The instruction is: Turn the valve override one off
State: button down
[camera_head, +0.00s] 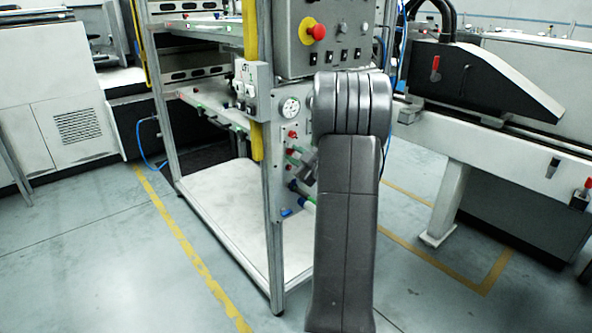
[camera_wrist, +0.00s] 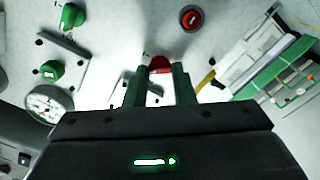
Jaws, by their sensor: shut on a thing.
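In the wrist view my gripper (camera_wrist: 160,72) has its two green fingers closed on a red knob (camera_wrist: 160,63) on the pale panel. The fingers hide the knob's sides, so its turn angle is hard to read. A second red knob (camera_wrist: 191,19) sits above and to the right, apart from the fingers. No label is legible enough to tell which one is valve override one. In the head view my arm covers much of the panel, and red knobs (camera_head: 292,134) show small at its left.
Two green knobs (camera_wrist: 72,16) (camera_wrist: 52,70) and a round gauge (camera_wrist: 48,103) lie left of my gripper. A white and green module (camera_wrist: 272,70) with a yellow cable is at right. An aluminium frame post (camera_head: 268,200) stands left of my arm; a control box (camera_head: 330,35) is above.

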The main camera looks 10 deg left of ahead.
jog(key=n+b, duration=0.3)
jog(key=b, duration=0.1)
jog(key=n+b, duration=0.3)
jog(key=b, duration=0.1)
jog(key=n+b, duration=0.4)
jog(key=shift+f, duration=0.3)
jog(key=shift+n, duration=0.3)
jog(key=c, duration=1.2)
grip_release()
jog(key=shift+s+r, duration=0.1)
jog(key=p+v, duration=0.3)
jog(key=v, duration=1)
jog(key=shift+s+d, duration=0.25)
jog(key=shift+d, duration=0.05)
